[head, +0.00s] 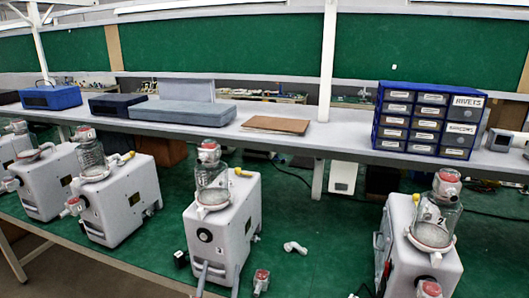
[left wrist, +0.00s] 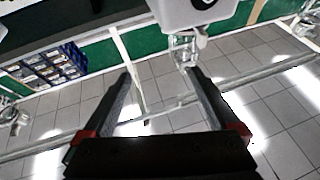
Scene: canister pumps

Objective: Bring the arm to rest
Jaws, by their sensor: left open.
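My left gripper (head: 219,268) shows at the bottom of the head view, its two grey fingers pointing up at the lower front of a white canister pump (head: 205,236). The fingers are apart with nothing between them. In the left wrist view my left gripper (left wrist: 158,74) is also open and empty. A white pump body (left wrist: 195,12) and a clear, white-fitted part below it (left wrist: 186,48) show beyond the fingertips; I cannot tell whether they touch. The pump carries a clear jar (head: 212,178) with a red-topped cap. My right gripper is in neither view.
More canister pumps stand at the left (head: 118,205) and right (head: 425,260) on the green surface. A loose white elbow fitting (head: 295,248) and a small red-capped part (head: 261,280) lie right of the middle pump. Behind is a grey shelf (head: 340,140) with a blue drawer cabinet (head: 430,118).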

